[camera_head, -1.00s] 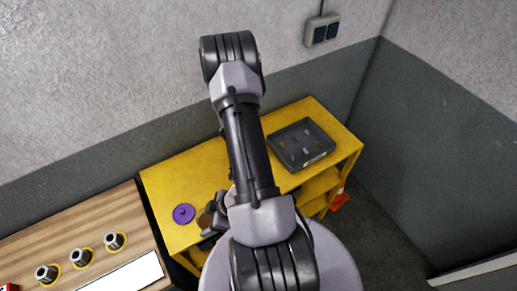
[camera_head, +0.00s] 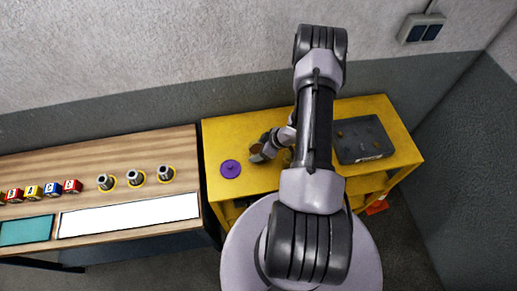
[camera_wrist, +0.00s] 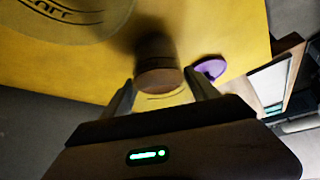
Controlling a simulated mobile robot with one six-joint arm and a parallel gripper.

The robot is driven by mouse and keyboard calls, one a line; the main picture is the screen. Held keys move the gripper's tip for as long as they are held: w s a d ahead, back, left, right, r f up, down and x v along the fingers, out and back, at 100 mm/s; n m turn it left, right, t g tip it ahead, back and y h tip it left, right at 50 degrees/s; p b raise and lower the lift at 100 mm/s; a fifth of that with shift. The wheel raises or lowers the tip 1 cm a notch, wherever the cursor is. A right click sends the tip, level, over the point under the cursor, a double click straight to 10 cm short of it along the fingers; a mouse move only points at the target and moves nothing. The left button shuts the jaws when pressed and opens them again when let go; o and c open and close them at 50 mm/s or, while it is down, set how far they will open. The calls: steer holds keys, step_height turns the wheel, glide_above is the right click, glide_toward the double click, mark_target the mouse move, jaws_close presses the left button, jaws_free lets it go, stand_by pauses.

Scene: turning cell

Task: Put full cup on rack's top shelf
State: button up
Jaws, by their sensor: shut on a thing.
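My gripper (camera_wrist: 160,92) is shut on a brown cup (camera_wrist: 158,76), which sits between the two fingers in the wrist view. In the head view the cup (camera_head: 256,152) shows at the left of my gripper (camera_head: 266,145), over the yellow rack's top shelf (camera_head: 228,135). The cup looks upright. I cannot tell whether its base touches the shelf or hangs just above it. Its contents are not clear.
A purple disc (camera_head: 231,169) lies close left of the cup. A round lettered thing (camera_wrist: 60,15) shows in the wrist view. The wooden table (camera_head: 100,150) left of the rack bears several metal parts.

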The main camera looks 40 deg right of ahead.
steer(key=shift+f, duration=0.2)
steer(key=o, duration=1.3)
steer(key=shift+o, duration=0.2)
steer(key=shift+r, duration=0.1)
